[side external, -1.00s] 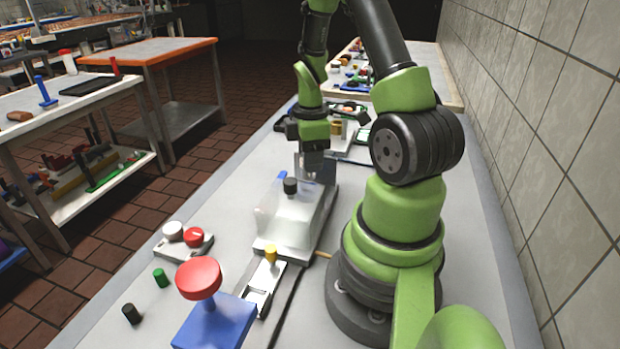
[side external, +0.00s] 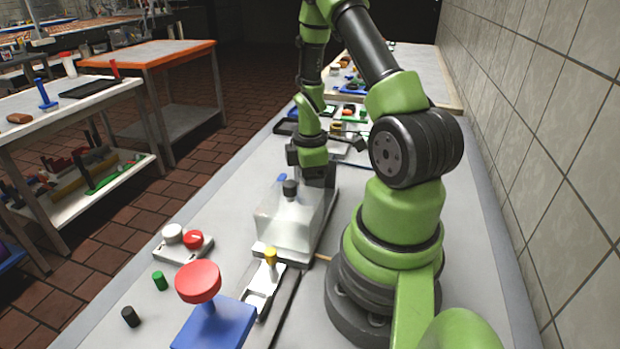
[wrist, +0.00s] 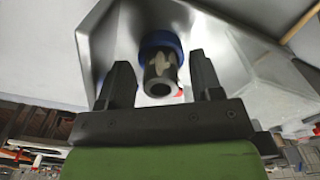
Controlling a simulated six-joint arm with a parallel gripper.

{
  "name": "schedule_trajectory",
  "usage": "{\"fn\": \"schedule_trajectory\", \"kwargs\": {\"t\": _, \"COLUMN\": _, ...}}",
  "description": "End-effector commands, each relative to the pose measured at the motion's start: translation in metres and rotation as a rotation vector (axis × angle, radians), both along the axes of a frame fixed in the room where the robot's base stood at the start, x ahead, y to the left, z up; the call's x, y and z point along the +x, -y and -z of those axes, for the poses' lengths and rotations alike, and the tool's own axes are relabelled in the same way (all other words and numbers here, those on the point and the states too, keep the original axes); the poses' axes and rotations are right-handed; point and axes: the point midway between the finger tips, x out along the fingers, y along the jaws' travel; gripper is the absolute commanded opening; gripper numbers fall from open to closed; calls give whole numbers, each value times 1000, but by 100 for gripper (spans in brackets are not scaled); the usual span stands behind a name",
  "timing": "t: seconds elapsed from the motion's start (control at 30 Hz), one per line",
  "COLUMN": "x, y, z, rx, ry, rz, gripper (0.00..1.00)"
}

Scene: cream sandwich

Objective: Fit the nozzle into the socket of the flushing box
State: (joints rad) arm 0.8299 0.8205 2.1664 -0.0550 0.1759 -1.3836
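The flushing box (side external: 283,228) is a pale, translucent sloped housing on the bench with a black knob (side external: 290,189) on top. In the wrist view its metal-looking wall (wrist: 110,40) carries a blue ring (wrist: 160,43), which I take to be the socket. A grey hollow nozzle (wrist: 160,75) sticks out of the ring toward the camera; how deep it sits cannot be seen. My gripper (wrist: 160,72) is open, one dark finger on each side of the nozzle, with visible gaps. In the side view my gripper (side external: 318,172) is at the box's far end, fingertips partly hidden.
In front of the box are a yellow-topped fixture (side external: 268,280) and a red mushroom button on a blue base (side external: 213,325). A small panel with white and red knobs (side external: 184,244) lies left. Trays and parts (side external: 350,118) lie beyond my gripper. The tiled wall is right.

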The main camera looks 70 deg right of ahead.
Motion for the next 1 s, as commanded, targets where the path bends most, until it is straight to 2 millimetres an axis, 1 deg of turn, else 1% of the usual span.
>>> {"fn": "schedule_trajectory", "kwargs": {"t": 0.2, "x": 0, "y": 0, "z": -1, "rx": -1, "ry": 0, "rz": 0, "gripper": 59}}
{"fn": "schedule_trajectory", "kwargs": {"t": 0.33, "x": 1, "y": 1, "z": -10, "rx": -3, "ry": 3, "rz": -1, "gripper": 59}}
{"fn": "schedule_trajectory", "kwargs": {"t": 0.7, "x": 1, "y": 1, "z": -65, "rx": -4, "ry": 6, "rz": -1, "gripper": 59}}
{"fn": "schedule_trajectory", "kwargs": {"t": 0.83, "x": 1, "y": 0, "z": -76, "rx": -3, "ry": 5, "rz": 1, "gripper": 59}}
{"fn": "schedule_trajectory", "kwargs": {"t": 0.93, "x": 7, "y": -7, "z": -91, "rx": -18, "ry": 25, "rz": 29, "gripper": 59}}
{"fn": "schedule_trajectory", "kwargs": {"t": 0.97, "x": 11, "y": -11, "z": -98, "rx": -24, "ry": 37, "rz": 48, "gripper": 59}}
{"fn": "schedule_trajectory", "kwargs": {"t": 1.0, "x": 16, "y": -18, "z": -109, "rx": -35, "ry": 60, "rz": 79, "gripper": 59}}
